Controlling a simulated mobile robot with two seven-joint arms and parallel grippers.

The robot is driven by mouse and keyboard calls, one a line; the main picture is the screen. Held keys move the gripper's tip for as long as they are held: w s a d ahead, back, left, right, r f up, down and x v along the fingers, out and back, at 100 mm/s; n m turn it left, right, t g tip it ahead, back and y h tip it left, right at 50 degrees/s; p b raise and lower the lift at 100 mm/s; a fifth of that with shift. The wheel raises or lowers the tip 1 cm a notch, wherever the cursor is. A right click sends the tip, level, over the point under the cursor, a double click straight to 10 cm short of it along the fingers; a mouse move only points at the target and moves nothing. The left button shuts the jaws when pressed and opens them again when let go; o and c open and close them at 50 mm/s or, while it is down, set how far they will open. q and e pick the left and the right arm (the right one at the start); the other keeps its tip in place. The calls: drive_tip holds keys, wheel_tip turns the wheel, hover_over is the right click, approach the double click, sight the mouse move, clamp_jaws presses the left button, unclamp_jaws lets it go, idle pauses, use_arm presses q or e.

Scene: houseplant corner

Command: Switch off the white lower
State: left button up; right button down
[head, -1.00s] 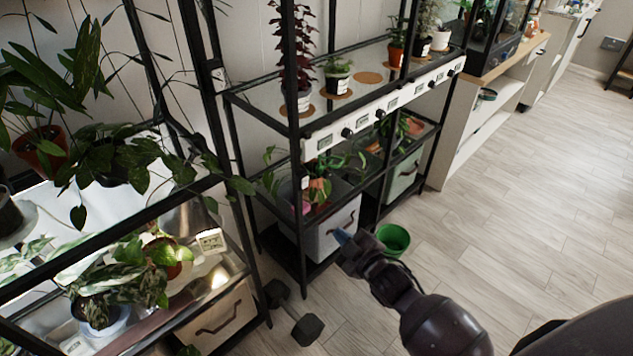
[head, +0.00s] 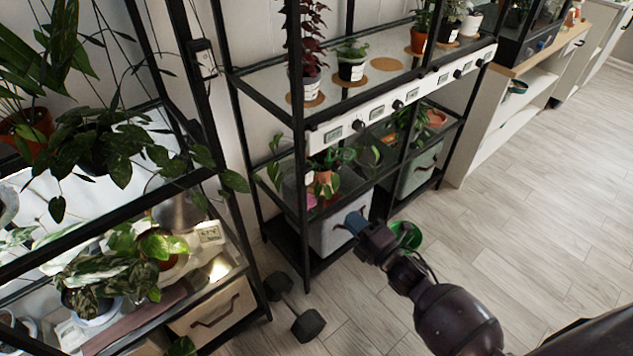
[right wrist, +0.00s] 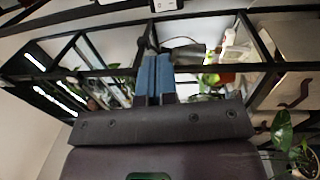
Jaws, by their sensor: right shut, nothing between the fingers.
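A white strip (head: 398,104) with several small displays and black knobs runs along the front edge of the right rack's middle shelf. A small white box (head: 206,60), perhaps a switch or socket, sits by the left rack's rear post. A bright white lit panel (head: 95,195) shows behind the plants of the left rack. Which part is the white lower one I cannot tell. My right gripper (head: 355,222) has blue fingertips, is shut and empty, and appears in front of the grey bin, below the strip. Its fingers (right wrist: 157,75) also show together in the right wrist view. My left gripper is out of view.
A grey bin (head: 336,232) stands on the right rack's bottom shelf, with a green pot (head: 407,234) on the floor beside it. A dumbbell (head: 294,308) lies before the racks. Potted plants fill the shelves. The floor at right is clear.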

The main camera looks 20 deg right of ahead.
sight(310, 177)
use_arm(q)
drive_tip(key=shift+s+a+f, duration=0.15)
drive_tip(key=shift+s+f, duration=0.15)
use_arm(e)
drive_tip(key=b+x, duration=0.1)
drive_tip(key=x, duration=1.1)
drive_tip(key=shift+w, duration=0.15)
drive_tip(key=shift+w+a+r+b, duration=0.1)
drive_tip(key=shift+w+a+b, duration=0.2)
drive_tip(key=shift+w, duration=0.5)
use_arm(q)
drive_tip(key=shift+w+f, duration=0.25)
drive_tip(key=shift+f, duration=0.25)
use_arm(e)
drive_tip(key=shift+r, duration=0.1)
